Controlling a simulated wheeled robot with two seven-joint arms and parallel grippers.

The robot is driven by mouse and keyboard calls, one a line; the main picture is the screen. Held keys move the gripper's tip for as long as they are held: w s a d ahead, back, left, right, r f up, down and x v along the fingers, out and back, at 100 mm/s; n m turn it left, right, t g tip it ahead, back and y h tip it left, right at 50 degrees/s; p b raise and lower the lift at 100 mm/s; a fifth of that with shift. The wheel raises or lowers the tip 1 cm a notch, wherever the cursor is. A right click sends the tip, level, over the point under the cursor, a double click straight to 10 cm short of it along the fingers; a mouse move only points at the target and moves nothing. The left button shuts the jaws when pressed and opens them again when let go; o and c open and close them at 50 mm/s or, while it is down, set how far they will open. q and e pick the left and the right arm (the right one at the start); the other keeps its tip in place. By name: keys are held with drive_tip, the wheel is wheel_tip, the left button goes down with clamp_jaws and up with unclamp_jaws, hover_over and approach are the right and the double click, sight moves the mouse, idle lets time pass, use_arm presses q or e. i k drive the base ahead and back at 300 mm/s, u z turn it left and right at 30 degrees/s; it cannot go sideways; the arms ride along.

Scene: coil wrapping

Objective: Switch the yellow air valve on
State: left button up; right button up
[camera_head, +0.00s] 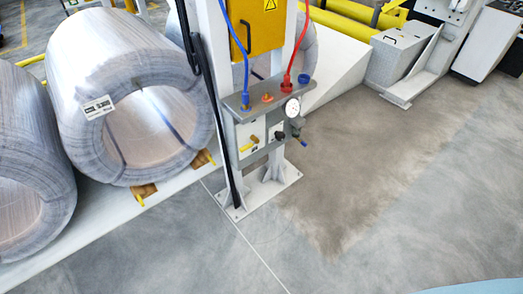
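The yellow air valve handle (250,143) is small and sits on the front of a grey panel (243,122). The panel is fixed to a white post in the middle of the view. The handle looks roughly level with a slight tilt; I cannot tell its on or off setting. A round pressure gauge (292,107) and dark fittings are to its right. A blue hose (246,62) and a red hose (296,45) come down to the panel's top. Neither of my grippers is in view.
Large wrapped coils (75,80) lie on a white platform (110,222) at the left. The post's bolted base plate (262,192) stands on the floor. A yellow box (262,25) is above the panel. Grey floor (350,215) is clear in front and to the right.

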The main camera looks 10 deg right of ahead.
sight(256, 142)
drive_tip(key=z, duration=0.55)
drive_tip(key=i, duration=1)
drive_tip(key=u, duration=0.4)
